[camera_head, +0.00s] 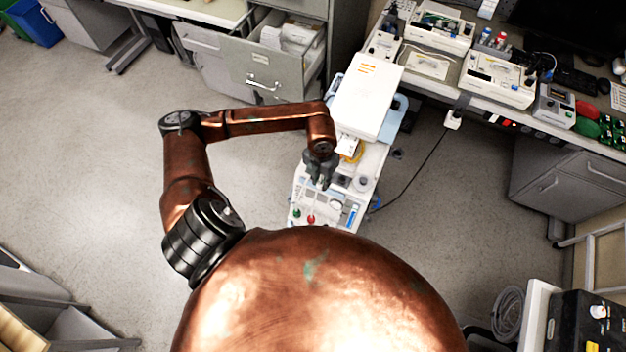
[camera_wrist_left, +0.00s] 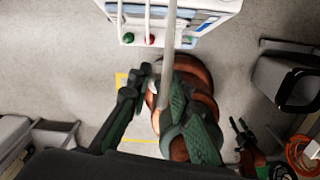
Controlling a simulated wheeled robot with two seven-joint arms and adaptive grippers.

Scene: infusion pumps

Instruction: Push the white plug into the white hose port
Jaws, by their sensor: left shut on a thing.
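My left gripper (camera_head: 320,182) is above the front part of a white machine on a cart (camera_head: 330,204). In the left wrist view my left gripper (camera_wrist_left: 157,88) is shut on a thin pale piece (camera_wrist_left: 166,60), apparently the white plug or its hose. It runs up the picture past the machine's edge; its tip is not clear. A red knob-like part (camera_head: 311,219) and a green one (camera_head: 297,213) sit at the machine's near edge. I cannot make out the white hose port. Dark finger-like parts at the wrist view's lower right may be my right gripper (camera_wrist_left: 243,134).
A large white box (camera_head: 365,95) stands on the cart's back. A bench with several devices (camera_head: 498,78) is at the upper right, with a black cable (camera_head: 415,168) hanging to the floor. An open drawer cabinet (camera_head: 265,65) is behind. Floor left of the cart is clear.

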